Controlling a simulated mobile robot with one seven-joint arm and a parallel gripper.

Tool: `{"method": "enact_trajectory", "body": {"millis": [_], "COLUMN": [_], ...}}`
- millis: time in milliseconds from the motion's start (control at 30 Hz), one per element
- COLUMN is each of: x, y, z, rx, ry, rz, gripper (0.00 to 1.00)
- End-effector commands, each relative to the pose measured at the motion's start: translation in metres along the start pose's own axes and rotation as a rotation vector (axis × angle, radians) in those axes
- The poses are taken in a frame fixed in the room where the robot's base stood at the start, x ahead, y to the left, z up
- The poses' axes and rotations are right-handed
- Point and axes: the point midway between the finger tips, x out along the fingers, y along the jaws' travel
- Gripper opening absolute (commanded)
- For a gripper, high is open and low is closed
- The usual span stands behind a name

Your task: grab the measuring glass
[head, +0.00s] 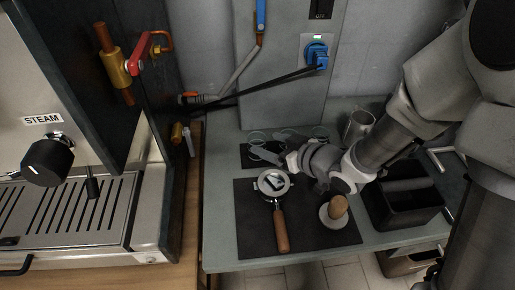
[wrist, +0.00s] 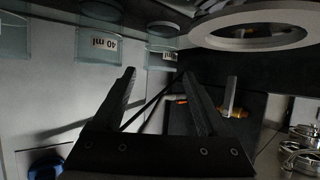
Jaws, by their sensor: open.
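Several small clear measuring glasses stand at the back of the table in the head view, the left one (head: 257,137) beyond my gripper (head: 264,155). In the wrist view, a glass marked "40 ml" (wrist: 98,48) is at the upper left. Another glass (wrist: 12,38) is cut by the left edge, and a third (wrist: 161,57) shows between and beyond the fingertips. My gripper (wrist: 160,76) is open, with nothing between its fingers. It points left in the head view, low over the table near the glasses. The head view does not show the fingertips clearly.
A portafilter (head: 280,215) and a tamper (head: 334,211) are on the dark mat (head: 255,240) in front of my gripper. A metal pitcher (head: 357,126) stands behind my arm. A black knock box (head: 405,200) is at the right. The espresso machine (head: 75,200) fills the left.

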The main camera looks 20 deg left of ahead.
Motion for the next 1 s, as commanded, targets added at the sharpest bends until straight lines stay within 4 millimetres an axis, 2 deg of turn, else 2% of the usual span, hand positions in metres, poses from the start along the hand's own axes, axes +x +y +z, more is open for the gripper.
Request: {"method": "enact_trajectory", "body": {"millis": [200, 300, 433, 633, 667, 1000], "x": [0.038, 0.05, 0.057, 0.057, 0.057, 0.057], "y": [-0.001, -0.001, 0.0, 0.0, 0.0, 0.0], "z": [0.002, 0.001, 0.0, 0.0, 0.0, 0.0], "rx": [-0.001, -0.001, -0.001, 0.0, 0.0, -0.001], "ry": [0.0, -0.001, -0.001, -0.001, -0.001, -0.001], "rz": [-0.003, -0.002, 0.0, 0.0, 0.0, 0.0], "gripper": [0.75, 0.75, 0.75, 0.75, 0.72, 0.11]}}
